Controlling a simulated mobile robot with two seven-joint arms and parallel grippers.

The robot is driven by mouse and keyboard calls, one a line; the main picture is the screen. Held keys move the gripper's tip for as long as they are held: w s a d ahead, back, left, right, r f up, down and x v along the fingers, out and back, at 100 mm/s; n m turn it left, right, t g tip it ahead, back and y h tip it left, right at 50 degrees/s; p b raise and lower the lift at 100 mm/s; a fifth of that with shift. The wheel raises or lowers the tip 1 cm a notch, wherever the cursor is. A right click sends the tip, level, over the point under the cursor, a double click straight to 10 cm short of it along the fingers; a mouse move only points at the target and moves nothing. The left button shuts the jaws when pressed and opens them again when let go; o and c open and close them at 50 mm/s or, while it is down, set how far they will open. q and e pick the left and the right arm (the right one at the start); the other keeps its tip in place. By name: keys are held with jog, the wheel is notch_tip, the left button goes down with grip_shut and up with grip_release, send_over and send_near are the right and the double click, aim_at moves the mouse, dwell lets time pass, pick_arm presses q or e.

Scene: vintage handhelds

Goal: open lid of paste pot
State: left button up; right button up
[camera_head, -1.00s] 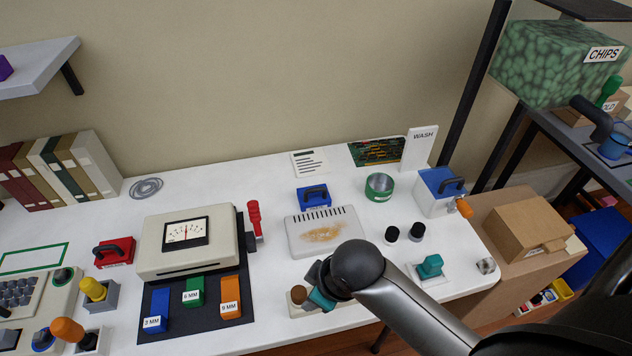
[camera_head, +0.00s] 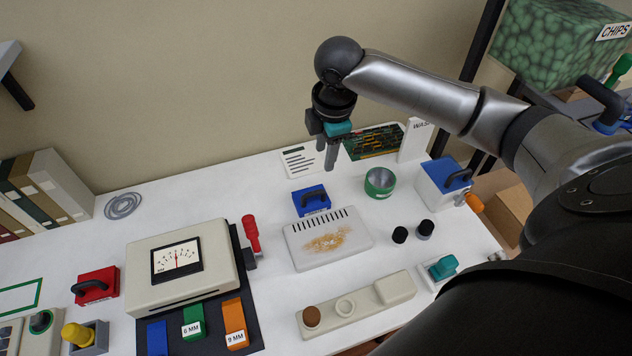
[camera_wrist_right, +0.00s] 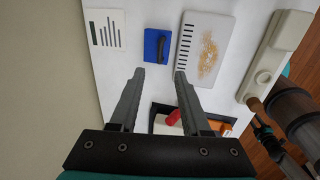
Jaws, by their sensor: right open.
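A small blue box with a black bar handle on top (camera_head: 311,201) sits on the white table behind the pale slotted plate. Its front label is too small to read, so I cannot tell whether it is the paste pot. It also shows in the right wrist view (camera_wrist_right: 152,48), just beyond the fingertips. My right gripper (camera_head: 328,168) points down above and behind the blue box, empty and apart from it. Its two fingers (camera_wrist_right: 159,74) are spread in the right wrist view. My left gripper is not in view.
A pale slotted plate with an orange-brown stain (camera_head: 300,256) lies in front of the blue box. A green-banded cup (camera_head: 380,183), two black knobs (camera_head: 400,235) and a white box with blue top (camera_head: 436,186) stand right. A meter box (camera_head: 150,285) stands left.

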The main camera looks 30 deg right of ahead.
aim_at(319, 191)
jog(key=w+f+b, duration=0.1)
jog(key=f, duration=0.3)
jog(key=f+b, duration=0.1)
jog(key=f, duration=0.4)
jog(key=w+f+b, duration=0.1)
jog(key=f+b, duration=0.1)
jog(key=f, duration=0.3)
jog(key=shift+w+d+f, duration=0.2)
jog(key=shift+w+d, duration=0.1)
grip_shut()
dwell(0.7)
